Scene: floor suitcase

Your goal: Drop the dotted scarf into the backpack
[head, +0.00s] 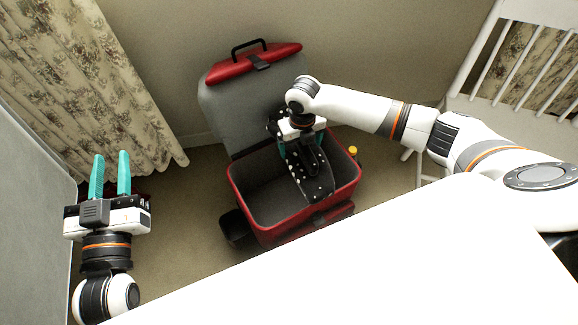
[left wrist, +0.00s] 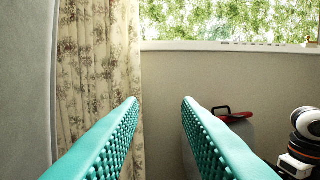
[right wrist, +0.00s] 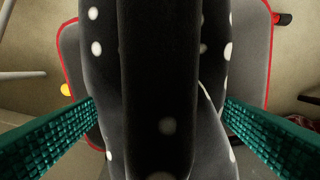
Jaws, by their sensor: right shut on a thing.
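The dotted scarf (head: 316,176) is black with white dots. It hangs from my right gripper (head: 303,146) into the mouth of the open red and grey backpack (head: 237,184). In the right wrist view the scarf (right wrist: 100,75) fills the middle between the teal fingers of the right gripper (right wrist: 160,120), with the backpack's red rim (right wrist: 68,65) around it below. My left gripper (head: 110,175) is open and empty at the left, away from the backpack; its spread fingers also show in the left wrist view (left wrist: 160,110).
The backpack's grey lid (head: 235,115) stands open toward the wall. A white table (head: 400,270) fills the front. A white chair (head: 510,95) stands at the right, and a floral curtain (head: 90,80) hangs at the left. A yellow item (head: 353,151) is at the backpack's right side.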

